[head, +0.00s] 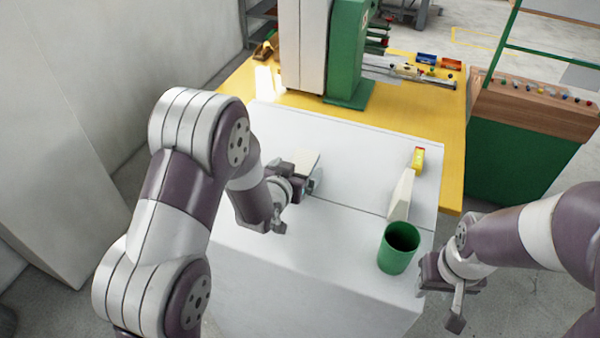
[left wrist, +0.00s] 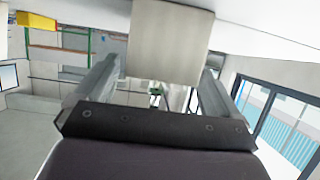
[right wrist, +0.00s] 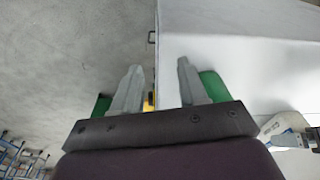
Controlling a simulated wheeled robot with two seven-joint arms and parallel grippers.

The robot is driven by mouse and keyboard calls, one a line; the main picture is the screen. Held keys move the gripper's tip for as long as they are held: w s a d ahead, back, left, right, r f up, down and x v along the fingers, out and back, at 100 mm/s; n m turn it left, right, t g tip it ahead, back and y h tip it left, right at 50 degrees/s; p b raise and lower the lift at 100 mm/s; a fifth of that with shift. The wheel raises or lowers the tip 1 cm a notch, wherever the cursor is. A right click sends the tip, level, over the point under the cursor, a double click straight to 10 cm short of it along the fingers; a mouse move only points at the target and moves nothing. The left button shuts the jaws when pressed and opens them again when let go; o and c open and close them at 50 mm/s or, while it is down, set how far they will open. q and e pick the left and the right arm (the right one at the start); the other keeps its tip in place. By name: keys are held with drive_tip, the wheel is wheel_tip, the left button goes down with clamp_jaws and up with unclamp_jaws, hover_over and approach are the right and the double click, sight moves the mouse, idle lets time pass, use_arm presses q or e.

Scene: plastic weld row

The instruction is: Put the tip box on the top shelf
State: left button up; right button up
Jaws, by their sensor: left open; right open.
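A small yellow box with a red mark (head: 418,159) sits at the table's right, behind a white wedge-shaped thing (head: 401,195). My right gripper (head: 440,294) is open and empty, off the table's right front edge. I cannot identify the top shelf clearly.
A green cup (head: 398,248) stands at the right front of the white table (head: 285,250). A green and white machine (head: 349,50) stands on the yellow bench (head: 445,135) behind. A grey rack (head: 259,20) shows at the back left. The table's front middle is clear.

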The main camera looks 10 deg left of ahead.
sight(306, 161)
use_arm(q)
drive_tip(key=x, duration=0.3)
drive_tip(key=shift+s+r, duration=0.1)
drive_tip(key=c, duration=1.3)
